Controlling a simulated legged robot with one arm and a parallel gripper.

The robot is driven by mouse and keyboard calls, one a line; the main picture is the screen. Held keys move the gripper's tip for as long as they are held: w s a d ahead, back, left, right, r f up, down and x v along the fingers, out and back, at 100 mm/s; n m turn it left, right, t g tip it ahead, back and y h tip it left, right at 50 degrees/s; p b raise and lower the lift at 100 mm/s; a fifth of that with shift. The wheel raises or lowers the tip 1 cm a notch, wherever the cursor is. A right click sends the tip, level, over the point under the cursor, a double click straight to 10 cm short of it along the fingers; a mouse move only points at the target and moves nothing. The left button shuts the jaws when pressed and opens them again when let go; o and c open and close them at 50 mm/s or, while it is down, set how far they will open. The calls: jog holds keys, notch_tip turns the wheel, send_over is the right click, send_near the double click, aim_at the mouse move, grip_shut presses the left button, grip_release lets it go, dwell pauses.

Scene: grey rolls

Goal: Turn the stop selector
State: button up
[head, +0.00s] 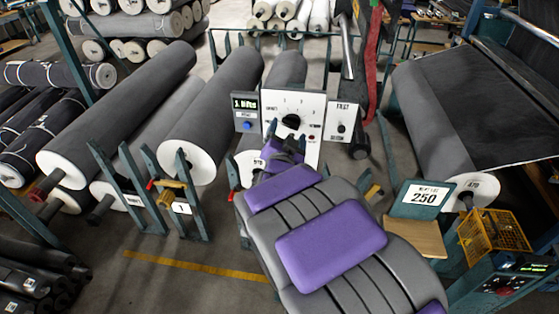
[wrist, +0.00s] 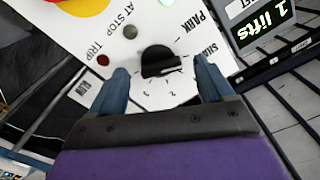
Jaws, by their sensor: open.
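The stop selector is a round black knob (head: 291,121) on a white panel (head: 312,103) at the middle of the head view. In the wrist view the knob (wrist: 160,62) sits among printed marks, with the words PARK, AT STOP and TRIP on the panel (wrist: 150,98). My gripper (wrist: 161,70) has its two blue-grey fingers spread, one on each side of the knob in the picture. I cannot tell whether they touch it or how far off they are. In the head view my purple and grey arm hides the lower panel and most of the gripper.
Large grey rolls (head: 125,110) lie on the left. A yellow crate (head: 493,235) and a 250 sign (head: 424,196) are at right.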

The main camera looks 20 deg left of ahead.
jog(key=b+v, duration=0.6)
jog(key=v, duration=0.9)
jog(key=shift+s, duration=0.35)
